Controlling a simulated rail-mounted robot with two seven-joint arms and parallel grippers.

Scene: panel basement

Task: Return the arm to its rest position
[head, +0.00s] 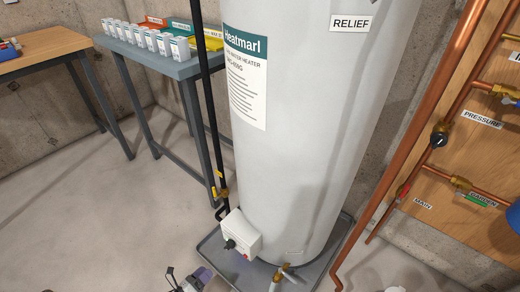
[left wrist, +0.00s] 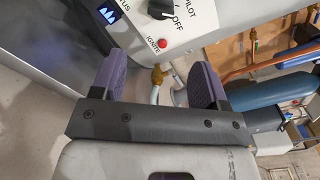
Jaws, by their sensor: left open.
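My left gripper (head: 190,281) shows at the bottom edge of the head view, in front of and to the left of the water heater's white control box (head: 241,236). In the left wrist view, its two purple-padded fingers stand wide apart with nothing held between them (left wrist: 158,78). The control box (left wrist: 188,42) is beyond the fingertips there, with a black knob (left wrist: 162,9) by the PILOT and OFF marks and a red IGNITE button (left wrist: 162,43). My right gripper is not in view.
The tall water heater (head: 310,120) stands in a grey drain pan (head: 215,262), with a drain valve (head: 282,273) low at its front. Copper pipes (head: 405,140) run at the right. A grey table (head: 160,60) with white boxes stands behind. The floor at left is clear.

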